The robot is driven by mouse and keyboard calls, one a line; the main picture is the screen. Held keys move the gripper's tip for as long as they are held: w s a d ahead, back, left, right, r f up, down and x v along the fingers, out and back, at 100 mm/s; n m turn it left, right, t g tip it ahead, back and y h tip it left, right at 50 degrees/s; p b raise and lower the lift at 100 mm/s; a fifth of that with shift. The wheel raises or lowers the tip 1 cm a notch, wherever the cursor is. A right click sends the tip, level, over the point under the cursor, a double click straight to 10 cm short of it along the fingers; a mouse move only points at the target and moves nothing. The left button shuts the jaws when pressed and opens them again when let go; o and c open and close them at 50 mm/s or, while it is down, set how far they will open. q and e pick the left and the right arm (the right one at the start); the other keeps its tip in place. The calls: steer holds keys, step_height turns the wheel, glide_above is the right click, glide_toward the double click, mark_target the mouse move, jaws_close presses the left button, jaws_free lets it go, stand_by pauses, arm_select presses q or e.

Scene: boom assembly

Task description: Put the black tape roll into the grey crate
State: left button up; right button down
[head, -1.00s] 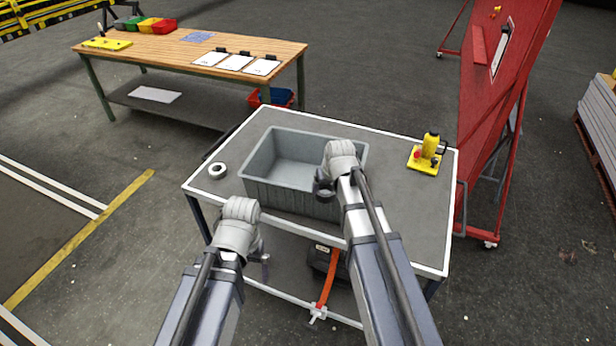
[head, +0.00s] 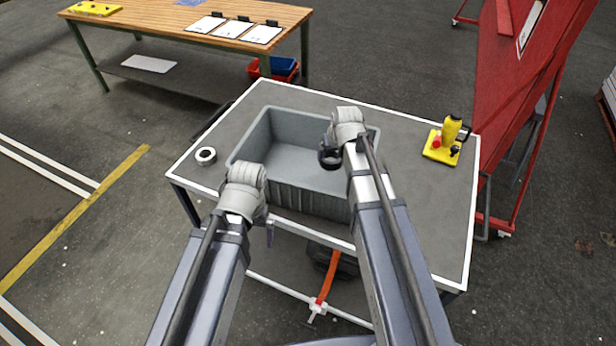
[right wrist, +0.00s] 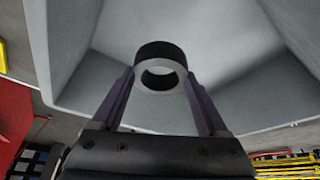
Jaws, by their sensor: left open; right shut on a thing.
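The black tape roll (head: 329,158) hangs from my right gripper (head: 334,150), over the right part of the grey crate (head: 297,200). In the right wrist view the roll (right wrist: 160,68) sits between the two fingertips of my right gripper (right wrist: 160,78), which is shut on it. The crate's pale inside walls (right wrist: 225,35) show behind the roll there. The roll is apart from the crate floor as far as I can see. My left gripper (head: 268,232) is open and empty, in front of the crate's front left corner. Its fingers are partly hidden by its own wrist.
The crate stands on a grey-topped cart (head: 425,220). A yellow tool on a yellow base (head: 447,142) stands at the right. A wooden table (head: 160,22) and a red board (head: 505,90) stand beyond.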

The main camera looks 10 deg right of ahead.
steer(key=shift+w+f, duration=0.2)
steer(key=shift+f, duration=0.35)
steer(key=shift+w+d+f, duration=0.1)
steer(key=shift+w+d, duration=0.05)
steer(key=shift+w, duration=0.15)
steer(key=shift+s+f+b, duration=0.15)
steer(key=shift+f+b, duration=0.2)
steer(key=shift+b, duration=0.35)
step_height(320, 180, down, 9)
steer(key=b, duration=0.9)
steer(key=shift+f, duration=0.15)
arm_select(q)
step_height(320, 180, down, 11)
steer(key=shift+w, duration=0.4)
steer(key=shift+d, duration=0.1)
steer(key=shift+f, duration=0.1)
arm_select(e)
jaws_free()
